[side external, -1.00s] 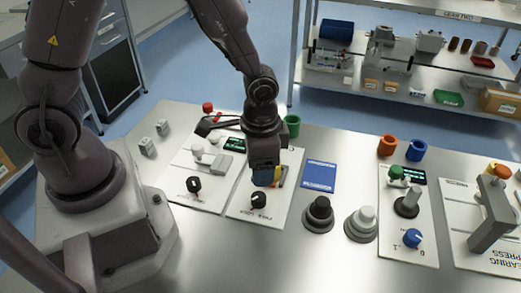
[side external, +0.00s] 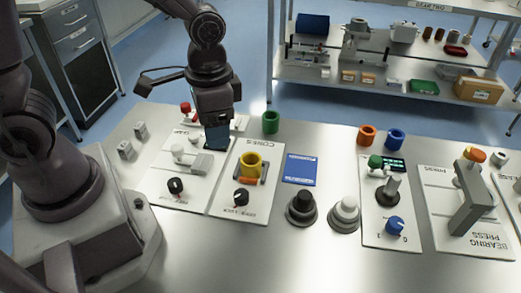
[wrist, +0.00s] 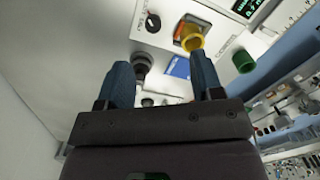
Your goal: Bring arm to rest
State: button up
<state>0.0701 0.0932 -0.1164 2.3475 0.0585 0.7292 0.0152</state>
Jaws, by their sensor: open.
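A green core (side external: 271,122) stands behind the panel. A blue card (side external: 301,168), a black knob (side external: 302,207) and a white knob (side external: 345,213) are to the right. The bearing press (side external: 470,198) stands at far right. The front of the table is clear.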

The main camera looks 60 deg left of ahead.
jog(key=s+a+r+n+t, duration=0.1)
jog(key=s+a+r+t, duration=0.1)
jog(key=r, duration=0.5)
jog(key=s+a+r+n+t, duration=0.1)
jog(key=s+a+r+t, duration=0.1)
jog(key=r, duration=0.5)
jog(key=shift+s+a+r+n+t, duration=0.15)
jog(key=shift+s+r+n+t, duration=0.2)
jog(key=shift+s+t, duration=0.75)
jog(key=shift+s, duration=0.15)
